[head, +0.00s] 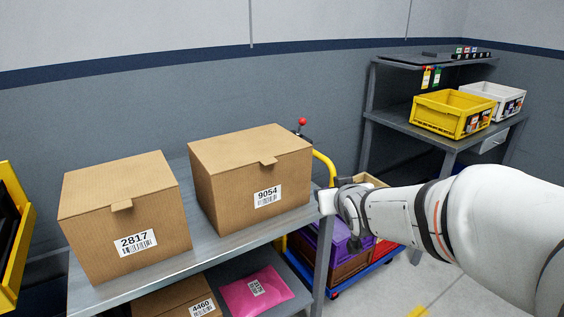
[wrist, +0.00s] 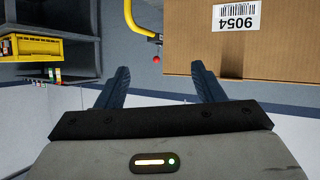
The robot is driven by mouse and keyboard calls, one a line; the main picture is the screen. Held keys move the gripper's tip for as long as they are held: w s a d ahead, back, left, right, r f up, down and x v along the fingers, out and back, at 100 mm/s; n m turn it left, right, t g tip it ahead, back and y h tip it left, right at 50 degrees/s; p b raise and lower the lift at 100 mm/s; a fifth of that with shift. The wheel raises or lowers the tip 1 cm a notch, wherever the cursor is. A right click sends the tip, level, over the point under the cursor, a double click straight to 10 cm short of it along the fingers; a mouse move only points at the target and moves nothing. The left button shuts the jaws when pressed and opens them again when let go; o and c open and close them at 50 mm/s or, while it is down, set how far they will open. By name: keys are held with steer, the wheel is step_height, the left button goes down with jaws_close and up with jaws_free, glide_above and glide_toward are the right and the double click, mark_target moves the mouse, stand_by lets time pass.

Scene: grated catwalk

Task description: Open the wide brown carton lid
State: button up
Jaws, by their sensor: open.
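Two closed brown cartons stand on a grey metal bench. In the wrist view my gripper (wrist: 162,75) is open and empty, and the 9054 carton (wrist: 285,45) shows upside down beyond the right finger.
Carton 4460 (head: 180,298) and a pink parcel (head: 262,290) lie on the bench's lower shelf (head: 235,268). A cart with a yellow handle (head: 326,170) stands behind my gripper. Yellow (head: 450,115) and white bins (head: 497,97) sit on a rack at the back right.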

steer(key=w+a+n+t+y+b, duration=0.1)
steer(key=w+a+n+t+y, duration=0.1)
steer(key=w+a+y, duration=0.3)
steer(key=n+y+b, duration=0.1)
steer(key=n+y, duration=0.1)
steer(key=y, duration=0.1)
glide_toward(273, 163)
steer(key=x, duration=0.9)
steer(key=shift+w+a, duration=0.25)
steer(key=shift+w, duration=0.05)
steer(key=shift+c, duration=0.3)
